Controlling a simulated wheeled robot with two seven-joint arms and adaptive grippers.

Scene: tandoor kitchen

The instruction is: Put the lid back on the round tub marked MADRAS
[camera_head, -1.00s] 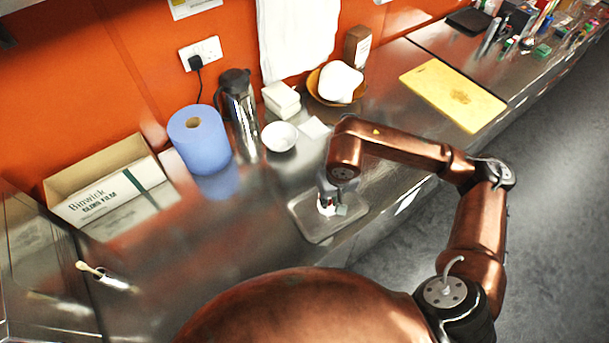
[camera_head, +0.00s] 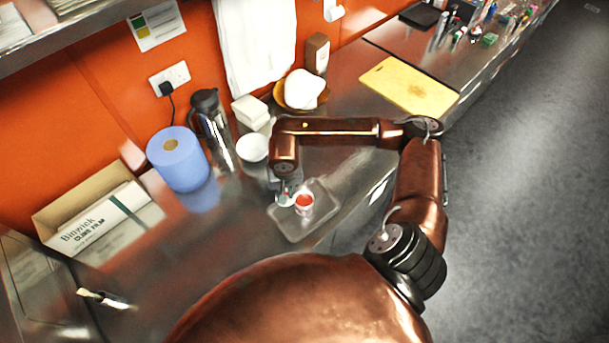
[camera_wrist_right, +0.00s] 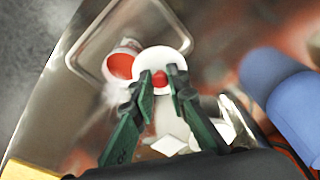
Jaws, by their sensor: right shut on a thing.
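A small white tub (camera_head: 304,206) with a red inside stands on a metal tray; it also shows in the right wrist view (camera_wrist_right: 119,66). Its top is uncovered and no lettering is readable. My right gripper (camera_wrist_right: 161,80) is shut on the red knob of a round white lid (camera_wrist_right: 166,58). In the wrist view the lid overlaps the tub's edge, beside its red opening; I cannot tell the height between them. In the head view my right gripper (camera_head: 286,196) is just left of the tub, and the lid is hardly distinguishable. My left gripper is not in view.
The tray (camera_head: 293,234) lies near the counter's front edge. Behind are a white bowl (camera_head: 252,148), white containers (camera_head: 250,108), a steel flask (camera_head: 213,128) and a blue paper roll (camera_head: 178,160). A yellow board (camera_head: 410,86) lies to the right. Counter left of the tray is clear.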

